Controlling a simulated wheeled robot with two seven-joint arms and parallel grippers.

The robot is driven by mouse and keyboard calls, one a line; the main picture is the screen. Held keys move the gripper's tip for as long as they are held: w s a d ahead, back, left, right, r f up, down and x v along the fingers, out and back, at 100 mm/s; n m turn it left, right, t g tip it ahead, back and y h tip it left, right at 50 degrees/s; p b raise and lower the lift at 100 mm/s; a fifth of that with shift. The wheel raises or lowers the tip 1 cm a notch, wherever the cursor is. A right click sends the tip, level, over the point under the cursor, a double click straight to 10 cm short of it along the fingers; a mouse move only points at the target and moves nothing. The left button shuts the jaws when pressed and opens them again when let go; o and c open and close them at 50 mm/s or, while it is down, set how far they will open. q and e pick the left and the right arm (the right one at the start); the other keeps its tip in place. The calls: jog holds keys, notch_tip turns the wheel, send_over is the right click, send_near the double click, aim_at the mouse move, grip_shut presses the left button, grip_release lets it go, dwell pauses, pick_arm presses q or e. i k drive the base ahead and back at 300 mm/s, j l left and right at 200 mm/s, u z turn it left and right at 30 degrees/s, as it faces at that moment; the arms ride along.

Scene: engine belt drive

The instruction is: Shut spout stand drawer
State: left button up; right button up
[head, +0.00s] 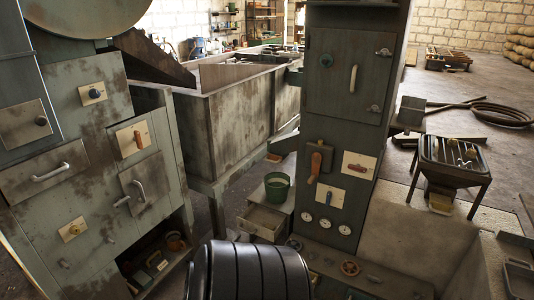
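I cannot make out anything inside the drawer. Neither of my grippers shows in the head view.
The tall cabinet (335,150) with levers and gauges stands right of the stand. A worn panel cabinet (90,200) fills the left. A dark ribbed cylinder (248,272) is close at the bottom middle. The long trough (235,115) runs behind.

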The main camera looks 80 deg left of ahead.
aim_at(254, 219)
jog(key=u, duration=2.75)
jog(key=i+z, duration=0.1)
jog(key=i, duration=0.3)
jog(key=i+j+z, duration=0.1)
jog(key=i, duration=0.3)
